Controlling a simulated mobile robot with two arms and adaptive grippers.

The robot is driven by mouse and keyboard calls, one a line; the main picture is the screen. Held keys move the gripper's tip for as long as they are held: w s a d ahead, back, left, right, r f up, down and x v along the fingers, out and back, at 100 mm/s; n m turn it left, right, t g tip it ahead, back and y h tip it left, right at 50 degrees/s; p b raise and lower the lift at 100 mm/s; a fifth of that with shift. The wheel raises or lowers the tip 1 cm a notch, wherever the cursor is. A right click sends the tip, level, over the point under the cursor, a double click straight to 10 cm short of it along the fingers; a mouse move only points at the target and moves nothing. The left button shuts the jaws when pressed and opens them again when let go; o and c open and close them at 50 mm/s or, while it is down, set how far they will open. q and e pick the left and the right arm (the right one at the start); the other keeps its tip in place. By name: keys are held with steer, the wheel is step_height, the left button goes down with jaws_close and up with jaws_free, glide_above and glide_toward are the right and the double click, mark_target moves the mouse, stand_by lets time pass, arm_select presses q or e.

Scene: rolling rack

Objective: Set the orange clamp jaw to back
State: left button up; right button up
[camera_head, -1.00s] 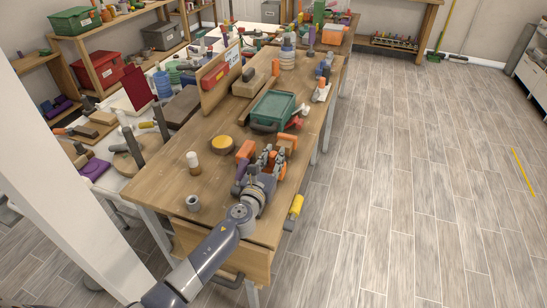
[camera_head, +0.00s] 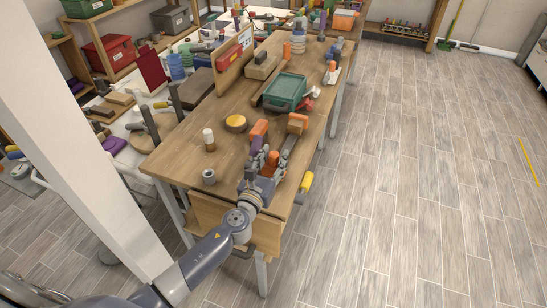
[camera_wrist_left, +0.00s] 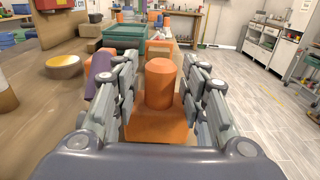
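The orange clamp jaw (camera_wrist_left: 159,84) shows in the left wrist view as an upright rounded post on a flat orange base, between my left gripper's fingers. In the head view it is a small orange patch (camera_head: 273,159) at the bench's near end, partly hidden by the fingers. My left gripper (camera_wrist_left: 160,95) is open around the post, with a gap visible on both sides. It also shows in the head view (camera_head: 274,163). The jaw's lower parts are hidden by the gripper. My right gripper is not in view.
An orange block (camera_head: 258,130) and a brown-orange block (camera_head: 297,123) stand just beyond the gripper. Floor is clear at right.

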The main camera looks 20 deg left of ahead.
arm_select(q)
steer(key=s, duration=1.2)
steer(key=shift+a, duration=0.2)
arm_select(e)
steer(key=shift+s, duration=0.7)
arm_select(q)
steer(key=shift+r, duration=0.1)
